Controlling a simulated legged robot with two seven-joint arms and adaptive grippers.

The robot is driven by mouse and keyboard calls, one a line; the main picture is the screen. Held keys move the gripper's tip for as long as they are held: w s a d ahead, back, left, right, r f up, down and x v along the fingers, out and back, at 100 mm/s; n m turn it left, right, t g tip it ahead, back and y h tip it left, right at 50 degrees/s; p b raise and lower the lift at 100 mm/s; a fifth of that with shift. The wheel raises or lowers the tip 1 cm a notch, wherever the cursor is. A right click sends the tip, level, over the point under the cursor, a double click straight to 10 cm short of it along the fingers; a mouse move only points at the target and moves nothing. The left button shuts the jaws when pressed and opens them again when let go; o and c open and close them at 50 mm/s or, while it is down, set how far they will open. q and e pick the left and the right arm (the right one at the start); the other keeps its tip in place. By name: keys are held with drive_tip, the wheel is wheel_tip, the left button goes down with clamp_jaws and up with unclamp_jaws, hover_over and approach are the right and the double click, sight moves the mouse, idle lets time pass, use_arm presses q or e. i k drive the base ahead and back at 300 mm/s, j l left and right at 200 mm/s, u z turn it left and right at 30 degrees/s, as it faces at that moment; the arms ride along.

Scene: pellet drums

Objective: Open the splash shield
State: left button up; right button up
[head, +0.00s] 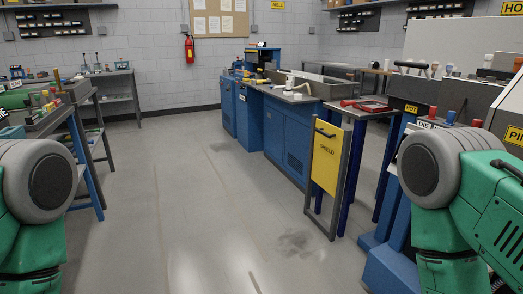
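The splash shield (325,168) is a yellow panel marked "SHIELD", to the right of the middle in the head view. It stands upright in a dark grey frame at the near end of the bench. A black bar handle (324,132) is across its upper part. I cannot tell where its hinge is. Only the upper parts of my two green arms show, at the lower left and lower right, far from the shield. Neither gripper is in view.
A long blue workbench (285,140) runs back behind the shield. Red tools (366,106) lie on the grey table beside it. Blue machine parts (388,255) stand at the right. Racks (62,117) with coloured items stand at the left. The grey floor (190,200) between is clear.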

sight(323, 159)
drive_tip(key=i, duration=1)
drive_tip(key=i+j+z, duration=0.1)
drive_tip(key=i, duration=0.95)
